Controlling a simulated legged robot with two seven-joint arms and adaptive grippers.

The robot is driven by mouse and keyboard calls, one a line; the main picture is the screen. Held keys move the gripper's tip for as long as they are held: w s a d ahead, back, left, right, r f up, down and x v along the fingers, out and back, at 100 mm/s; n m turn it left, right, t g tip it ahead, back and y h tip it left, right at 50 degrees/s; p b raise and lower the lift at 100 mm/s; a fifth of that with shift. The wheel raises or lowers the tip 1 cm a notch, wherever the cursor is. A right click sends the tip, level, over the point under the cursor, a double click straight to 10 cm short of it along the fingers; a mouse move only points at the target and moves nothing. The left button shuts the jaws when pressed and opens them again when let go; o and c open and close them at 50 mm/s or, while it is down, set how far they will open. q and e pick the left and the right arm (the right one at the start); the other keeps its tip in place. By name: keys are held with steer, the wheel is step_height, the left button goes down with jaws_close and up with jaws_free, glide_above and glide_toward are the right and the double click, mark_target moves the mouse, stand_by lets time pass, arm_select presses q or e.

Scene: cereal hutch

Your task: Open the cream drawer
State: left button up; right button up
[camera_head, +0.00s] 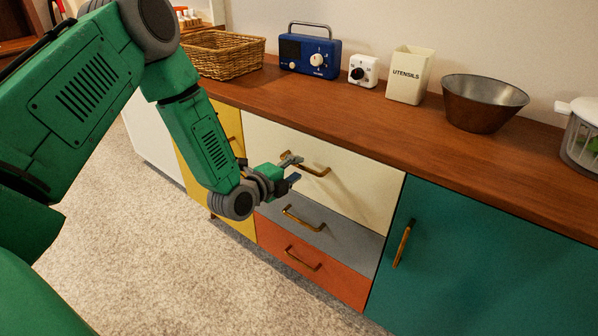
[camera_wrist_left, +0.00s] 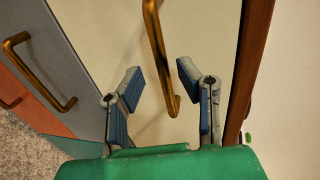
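The cream drawer (camera_head: 352,188) is the top one in the middle stack of the sideboard, and its front looks flush with the cabinet. Its brass handle (camera_head: 318,172) is a horizontal bar, partly hidden by my gripper in the head view. My left gripper (camera_head: 293,169) is at the left end of this handle. In the left wrist view my left gripper (camera_wrist_left: 158,78) is open, its blue-padded fingers apart. The handle (camera_wrist_left: 155,40) shows between and beyond the fingers, its end near the right finger; I cannot tell whether they touch. My right gripper is not in view.
Below are a grey drawer (camera_head: 345,238) and an orange drawer (camera_head: 335,279) with brass handles. A teal door (camera_head: 480,265) is at right, a yellow front (camera_head: 196,160) at left. A basket (camera_head: 225,55), radio (camera_head: 309,57), timer, utensils holder and bowl (camera_head: 482,103) stand on top.

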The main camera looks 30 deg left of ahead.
arm_select(q)
steer(key=shift+w+d, duration=0.65)
steer(key=shift+w, duration=0.25)
steer(key=shift+a+f, duration=0.1)
steer(key=shift+a, duration=0.1)
steer(key=shift+c, duration=0.5)
steer(key=shift+a, duration=0.15)
jaws_close()
steer(key=shift+a, duration=0.1)
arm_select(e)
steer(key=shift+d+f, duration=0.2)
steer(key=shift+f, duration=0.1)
arm_select(q)
steer(key=shift+s+d+f, duration=0.1)
steer(key=shift+s+d, duration=0.05)
steer(key=shift+d, duration=0.05)
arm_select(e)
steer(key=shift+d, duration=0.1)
